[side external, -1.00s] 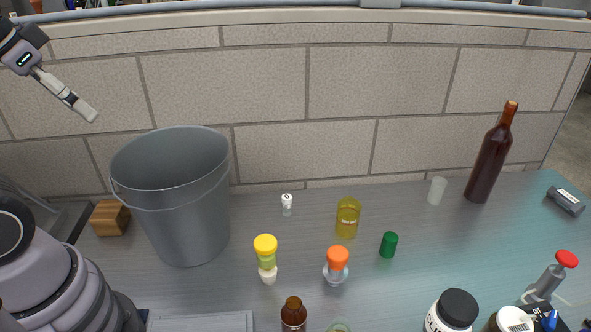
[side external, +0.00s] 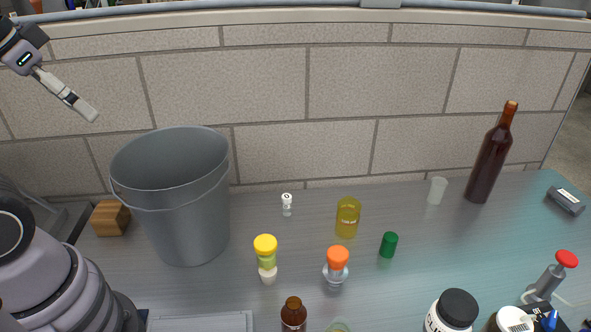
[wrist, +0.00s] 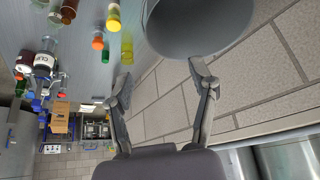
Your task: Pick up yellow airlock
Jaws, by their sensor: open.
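The yellow airlock (side external: 266,259) stands upright on the metal bench in the side view, with a yellow cap, a greenish body and a pale lower end. In the wrist view the yellow airlock (wrist: 113,20) shows near the top edge. My gripper (side external: 91,114) is high at the upper left in the side view, in front of the wall and well apart from the airlock. In the wrist view my gripper (wrist: 161,83) has its two fingers spread wide with nothing between them.
A large grey bucket (side external: 180,210) stands left of the airlock. An orange-capped airlock (side external: 337,264) is to its right and a brown bottle (side external: 293,315) in front. A yellow jar (side external: 347,217), green cap (side external: 389,244) and small white-capped vial (side external: 287,204) stand nearby.

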